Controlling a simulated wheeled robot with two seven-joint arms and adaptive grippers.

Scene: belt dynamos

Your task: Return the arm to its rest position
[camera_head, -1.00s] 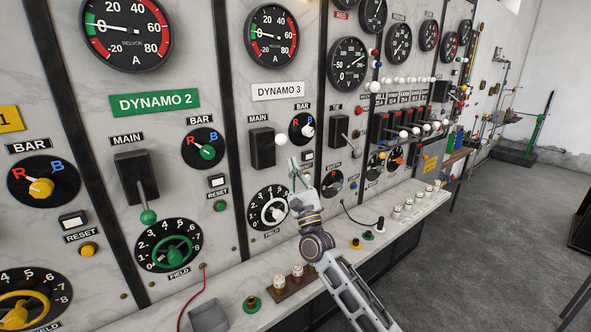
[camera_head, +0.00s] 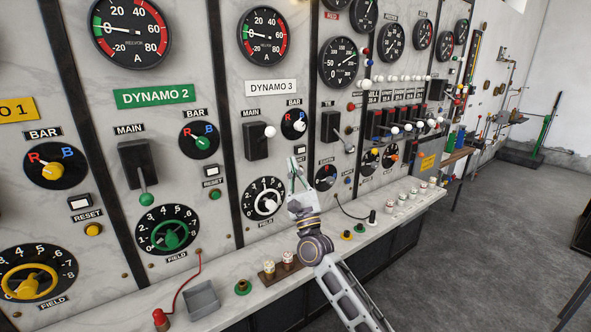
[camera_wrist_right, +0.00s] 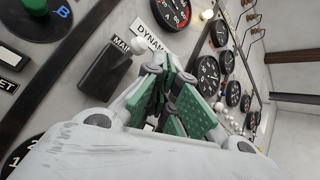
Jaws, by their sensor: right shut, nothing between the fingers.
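My right gripper (camera_head: 295,172) stands in front of the right edge of the Dynamo 3 panel, to the right of its white FIELD knob (camera_head: 266,205) and below its BAR selector (camera_head: 293,125). Its fingers are shut and empty. In the right wrist view its green finger pads (camera_wrist_right: 172,100) are close together, and the black MAIN switch of Dynamo 3 (camera_wrist_right: 110,70) shows behind them. In the head view that switch (camera_head: 255,141) has its white-tipped handle sticking out to the right. My left gripper is out of view.
The marble bench (camera_head: 225,305) runs below the panels. It carries a grey tray (camera_head: 202,298), a red plug with its lead (camera_head: 160,319), a green terminal (camera_head: 242,287) and several white fittings further right. The floor (camera_head: 490,240) at the right is mostly open.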

